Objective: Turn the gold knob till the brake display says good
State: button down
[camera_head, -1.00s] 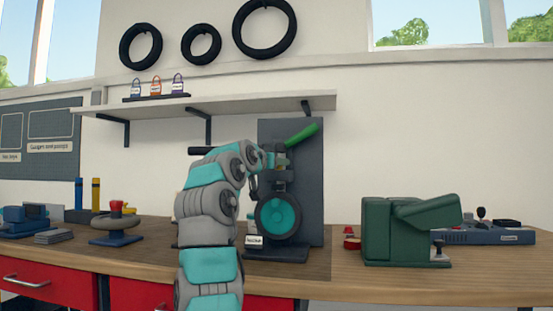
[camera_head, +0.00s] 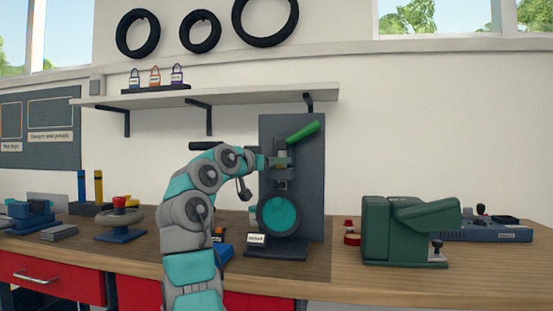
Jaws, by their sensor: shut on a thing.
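A dark upright test stand (camera_head: 309,185) stands on the bench, with a green lever (camera_head: 303,131) at its top and a black-tyred wheel with a teal hub (camera_head: 279,214) low down. My gripper (camera_head: 281,161) is at the stand's mechanism, between lever and wheel, reaching in from the left. It is shut on what appears to be the gold knob, which the jaws mostly hide. I cannot make out a brake display reading.
A red-topped handwheel (camera_head: 120,217) and a blue vise-like tool (camera_head: 32,215) stand left. A shelf (camera_head: 220,97) with padlocks hangs above. The bench front right is clear.

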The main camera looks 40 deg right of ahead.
jog(key=shift+c, duration=1.9)
grip_release()
jog(key=b+v, duration=0.1)
jog(key=v, duration=0.7)
jog(key=shift+b, duration=0.35)
